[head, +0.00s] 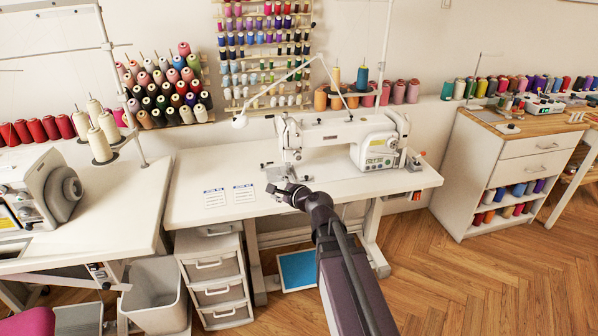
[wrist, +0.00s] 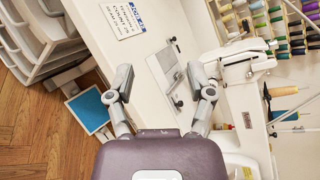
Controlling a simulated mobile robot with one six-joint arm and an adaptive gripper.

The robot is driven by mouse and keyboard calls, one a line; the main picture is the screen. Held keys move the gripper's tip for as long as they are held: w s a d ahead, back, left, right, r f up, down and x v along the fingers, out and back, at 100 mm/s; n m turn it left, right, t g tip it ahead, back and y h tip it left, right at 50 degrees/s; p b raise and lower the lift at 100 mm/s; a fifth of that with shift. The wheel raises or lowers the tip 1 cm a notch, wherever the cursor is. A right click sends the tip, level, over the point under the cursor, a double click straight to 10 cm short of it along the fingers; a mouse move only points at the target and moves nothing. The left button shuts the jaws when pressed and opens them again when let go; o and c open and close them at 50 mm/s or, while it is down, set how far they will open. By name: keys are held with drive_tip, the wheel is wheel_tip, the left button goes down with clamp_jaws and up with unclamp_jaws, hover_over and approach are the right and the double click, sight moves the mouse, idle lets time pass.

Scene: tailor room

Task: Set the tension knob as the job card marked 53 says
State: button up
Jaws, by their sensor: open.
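A white sewing machine (head: 335,140) stands on a white table (head: 180,195), and its head end also shows in the wrist view (wrist: 235,72). I cannot clearly make out the tension knob in either view. Two job cards with blue headings, a left one (head: 214,198) and a right one (head: 244,194), lie flat on the table left of the machine. One card (wrist: 125,20) shows at the top of the wrist view; its number is too small to read surely. My gripper (head: 283,190) is open and empty above the table's front part, in front of the machine's needle end; its fingers are spread in the wrist view (wrist: 164,88).
A lamp arm (head: 280,85) bends over the machine. Thread cones (head: 370,92) stand behind it. A drawer unit (head: 215,275) and a grey bin (head: 155,290) stand below at left. The table's front left surface is mostly clear.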

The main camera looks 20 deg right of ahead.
sight(299, 158)
drive_tip(key=w+d+f+m+t+h+b, duration=0.1)
drive_tip(key=d+m+t+h+b, duration=0.1)
drive_tip(key=d+m, duration=0.3)
drive_tip(key=w+d+f+m+t+h+b, duration=0.1)
drive_tip(key=d+m+h+b, duration=0.3)
drive_tip(key=m, duration=0.6)
drive_tip(key=shift+w+d+f+m+t+h, duration=0.15)
drive_tip(key=shift+w+d+m+t+h, duration=0.15)
drive_tip(key=shift+w+d+t, duration=0.6)
drive_tip(key=shift+d, duration=0.1)
drive_tip(key=w, duration=1.3)
drive_tip(key=shift+w+d, duration=0.25)
drive_tip(key=shift+w, duration=0.05)
clamp_jaws()
